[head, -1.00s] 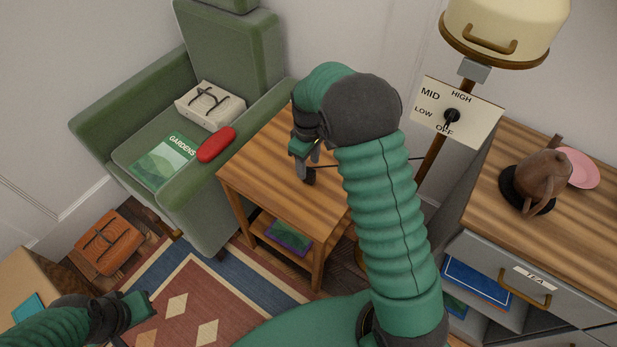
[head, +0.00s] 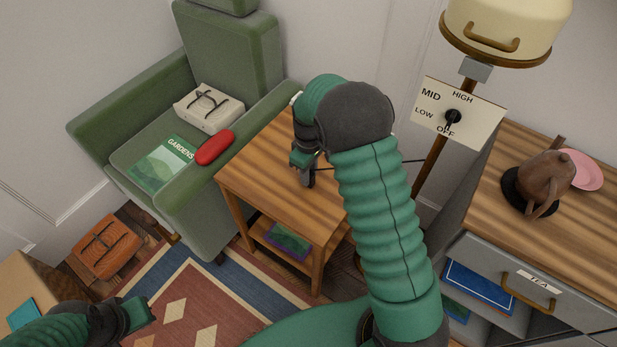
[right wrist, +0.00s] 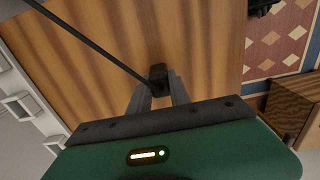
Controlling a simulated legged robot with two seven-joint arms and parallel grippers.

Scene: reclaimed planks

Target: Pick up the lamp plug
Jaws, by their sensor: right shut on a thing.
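The lamp plug (right wrist: 158,76) is a small dark block on the wooden side table (head: 262,165). Its dark cord (right wrist: 95,42) runs off to the upper left in the right wrist view. My right gripper (right wrist: 160,90) is shut on the plug, with a finger on each side of it. In the head view my right gripper (head: 307,178) points down at the tabletop, and the plug is mostly hidden by it. The cord leads right towards the lamp post (head: 430,165). My left gripper (head: 145,308) is low at the left, above the rug, away from the table; its jaw gap is unclear.
A green armchair (head: 110,125) stands left of the table, holding a magazine (head: 162,165), a red case (head: 214,147) and a pale cushion-like bundle (head: 208,106). At right, a cabinet (head: 480,190) carries a brown teapot (head: 540,180).

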